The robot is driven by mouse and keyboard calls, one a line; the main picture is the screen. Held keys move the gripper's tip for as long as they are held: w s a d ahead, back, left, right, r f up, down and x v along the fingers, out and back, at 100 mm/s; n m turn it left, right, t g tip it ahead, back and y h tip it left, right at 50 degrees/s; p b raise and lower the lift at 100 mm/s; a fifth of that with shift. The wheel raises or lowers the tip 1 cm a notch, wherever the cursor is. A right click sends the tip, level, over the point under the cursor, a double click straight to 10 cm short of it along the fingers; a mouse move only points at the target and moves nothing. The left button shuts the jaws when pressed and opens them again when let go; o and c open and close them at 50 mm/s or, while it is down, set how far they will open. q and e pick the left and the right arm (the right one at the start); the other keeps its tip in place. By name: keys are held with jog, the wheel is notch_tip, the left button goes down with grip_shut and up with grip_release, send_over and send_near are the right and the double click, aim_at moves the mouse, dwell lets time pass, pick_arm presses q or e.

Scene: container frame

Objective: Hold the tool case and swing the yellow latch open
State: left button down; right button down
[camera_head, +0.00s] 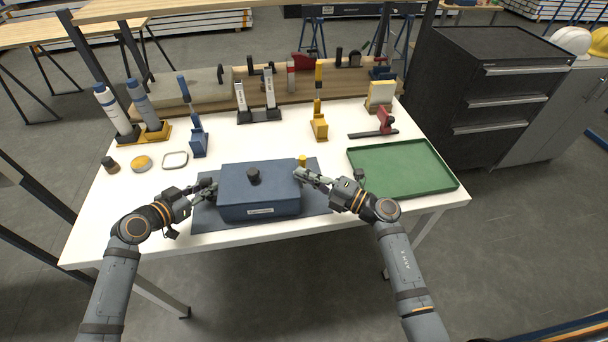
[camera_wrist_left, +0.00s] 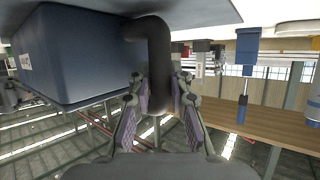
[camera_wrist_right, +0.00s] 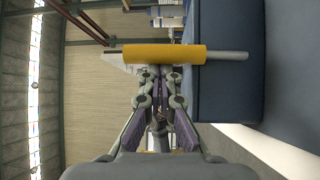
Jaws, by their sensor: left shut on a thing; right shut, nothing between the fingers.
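The blue tool case (camera_head: 258,190) sits on a dark mat (camera_head: 318,205) at the front of the white table, with a black knob on its lid. It also shows in the left wrist view (camera_wrist_left: 75,55). My left gripper (camera_head: 208,190) is shut on the dark curved handle (camera_wrist_left: 150,45) at the case's left side. The yellow latch (camera_head: 302,160) stands at the case's right side and shows as a yellow cylinder on a grey rod in the right wrist view (camera_wrist_right: 165,54). My right gripper (camera_head: 300,174) is shut and empty, its tips right at the latch; contact is unclear.
A green tray (camera_head: 405,168) lies to the right of the mat. Blue (camera_head: 198,135) and yellow (camera_head: 319,122) upright clamps, a red clamp (camera_head: 384,122) and bottles (camera_head: 115,108) stand behind. A ring and small round items lie at left.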

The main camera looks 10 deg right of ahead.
jog(key=shift+d, duration=0.25)
jog(key=d, duration=0.1)
jog(key=d+f, duration=0.1)
jog(key=d, duration=0.1)
jog(key=shift+d+f, duration=0.25)
jog(key=shift+d, duration=0.15)
jog(key=s+d+f, duration=0.1)
jog(key=s, duration=0.1)
jog(key=s+d, duration=0.1)
jog(key=s, duration=0.2)
jog(key=s+d+f, duration=0.1)
jog(key=s+d, duration=0.1)
jog(key=s, duration=0.1)
jog(key=shift+s+f, duration=0.15)
jog(key=shift+f, duration=0.15)
